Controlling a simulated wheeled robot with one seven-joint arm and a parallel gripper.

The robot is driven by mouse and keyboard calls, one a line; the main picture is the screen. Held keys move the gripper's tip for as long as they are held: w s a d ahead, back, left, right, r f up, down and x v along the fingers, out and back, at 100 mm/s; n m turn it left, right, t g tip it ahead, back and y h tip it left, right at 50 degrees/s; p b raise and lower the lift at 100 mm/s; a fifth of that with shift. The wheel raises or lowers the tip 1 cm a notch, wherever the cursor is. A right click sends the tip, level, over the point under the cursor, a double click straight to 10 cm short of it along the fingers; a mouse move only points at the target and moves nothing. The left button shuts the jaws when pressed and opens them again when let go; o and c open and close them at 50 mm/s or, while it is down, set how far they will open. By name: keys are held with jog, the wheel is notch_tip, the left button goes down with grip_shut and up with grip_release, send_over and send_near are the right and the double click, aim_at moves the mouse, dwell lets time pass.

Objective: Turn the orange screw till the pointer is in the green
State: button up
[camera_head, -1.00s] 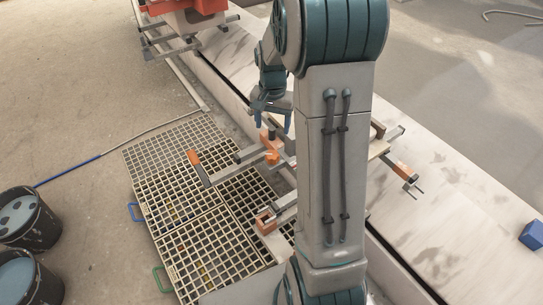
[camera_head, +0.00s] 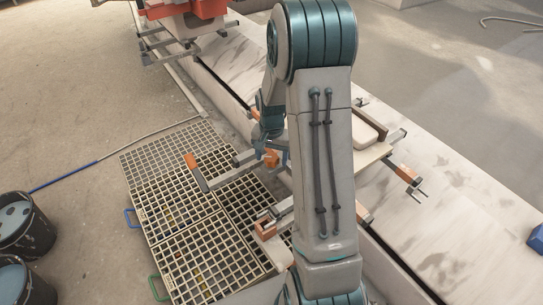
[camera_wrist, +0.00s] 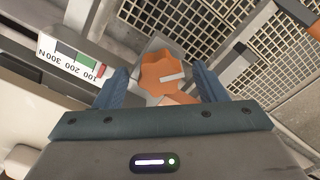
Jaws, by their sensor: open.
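The orange screw (camera_wrist: 163,73) has a lobed head with a pale bar mark on it. It sits between the two blue fingers of my gripper (camera_wrist: 160,78) in the wrist view. The gripper is open, with a finger to either side of the head; I cannot tell whether either touches it. In the head view the screw (camera_head: 270,157) shows just below my gripper (camera_head: 272,142). A gauge (camera_wrist: 74,64) with an upside-down scale of 100, 200, 300 N lies left of the screw. It has dark, green and red patches; I cannot make out the pointer clearly.
A clamp bar with an orange handle (camera_head: 192,162) reaches left over the floor grating (camera_head: 185,245). Dark buckets (camera_head: 25,220) stand at the left. The pale slab (camera_head: 460,200) is mostly clear.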

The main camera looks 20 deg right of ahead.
jog(key=c, duration=1)
jog(key=shift+m, duration=0.3)
jog(key=m+p, duration=0.2)
jog(key=m, duration=0.2)
jog(key=shift+r, duration=0.15)
jog(key=shift+m+p, duration=0.95)
jog(key=shift+m, duration=1.15)
jog(key=o, duration=1)
